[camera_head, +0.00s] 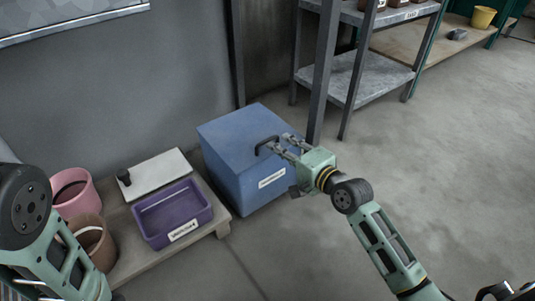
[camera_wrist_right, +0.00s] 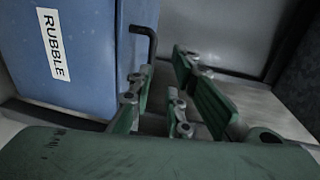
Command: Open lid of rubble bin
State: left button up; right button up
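The rubble bin (camera_head: 235,165) is a blue box with a closed lid, standing on the floor by the wall. Its white label reads RUBBLE in the right wrist view (camera_wrist_right: 53,44). A black bar handle (camera_head: 266,145) sits on the lid; it also shows in the right wrist view (camera_wrist_right: 150,42). My right gripper (camera_head: 284,146) is at the lid's right side, close to the handle. Its fingers are apart with nothing between them in the wrist view (camera_wrist_right: 165,82). The handle appears near the left finger; I cannot tell whether they touch. My left gripper is out of view.
A low wooden bench (camera_head: 222,217) left of the bin holds a purple tray (camera_head: 172,214) and a white board (camera_head: 157,172). Pink (camera_head: 72,190) and brown (camera_head: 95,243) buckets stand farther left. A metal shelf (camera_head: 355,77) is behind the bin. Floor at right is clear.

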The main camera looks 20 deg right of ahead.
aim_at(268, 141)
jog(key=shift+g, duration=0.3)
jog(key=b+x, duration=0.1)
jog(key=x, duration=0.1)
jog(key=f+b+x, duration=0.1)
jog(key=b+x, duration=0.2)
jog(key=x, duration=0.1)
jog(key=shift+w+f+b, duration=0.25)
jog(key=shift+f+b, duration=0.05)
jog(key=shift+f, duration=0.05)
jog(key=shift+w+a+b, duration=0.2)
jog(key=shift+w+b, duration=0.1)
jog(key=shift+w, duration=0.4)
jog(key=shift+r, duration=0.1)
jog(key=shift+c, duration=0.3)
grip_shut()
